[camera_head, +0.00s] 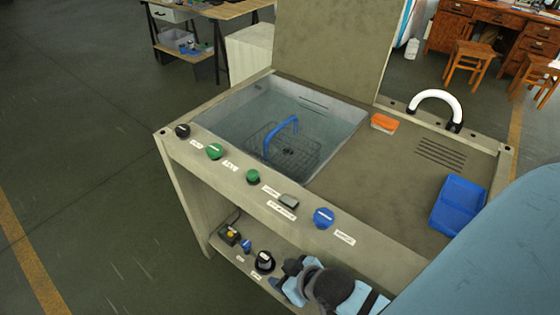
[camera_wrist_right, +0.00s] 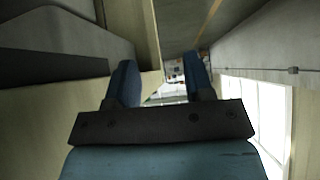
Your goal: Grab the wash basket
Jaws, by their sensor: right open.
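The wash basket (camera_head: 284,148) is a dark wire basket with a raised blue handle (camera_head: 281,137). It sits inside the sunken grey basin (camera_head: 345,122) of the wash station in the head view. My right gripper (camera_head: 296,280) is at the bottom of the head view, low by the front of the station, well apart from the basket. In the right wrist view its two blue fingers (camera_wrist_right: 162,80) stand apart with nothing between them. The basket is not seen in the wrist view. My left gripper is not in view.
The station's front edge carries several knobs, including a blue one (camera_head: 323,218). An orange block (camera_head: 384,123), a white curved tube (camera_head: 436,97) and a blue tray (camera_head: 458,205) are on the worktop. A raised panel (camera_head: 325,45) stands behind the basin. A lower shelf (camera_head: 232,255) holds small items.

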